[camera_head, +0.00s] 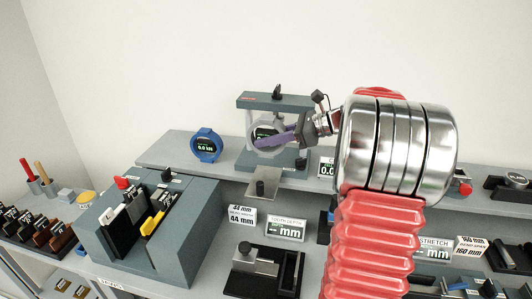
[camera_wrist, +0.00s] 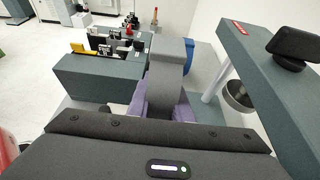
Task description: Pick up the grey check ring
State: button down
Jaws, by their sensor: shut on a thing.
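The grey check ring (camera_head: 253,129) has a dark readout in its middle and appears upright in the head view, within the outline of a grey frame. In the wrist view the ring (camera_wrist: 164,80) shows edge-on as a grey upright band between my purple fingers. My gripper (camera_head: 277,140) reaches in from the right and is shut on the ring. The fingers cover part of the ring's lower right side in the head view. I cannot tell whether the ring touches the frame's base.
The grey frame (camera_head: 275,101) has a top beam and a post close to my gripper. A blue ring gauge (camera_head: 206,146) stands left of it on the rear shelf (camera_head: 170,147). A dark block rack (camera_head: 190,215) and several label cards stand in front.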

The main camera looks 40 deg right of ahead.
aim_at(267, 131)
jog(key=shift+r, duration=1.6)
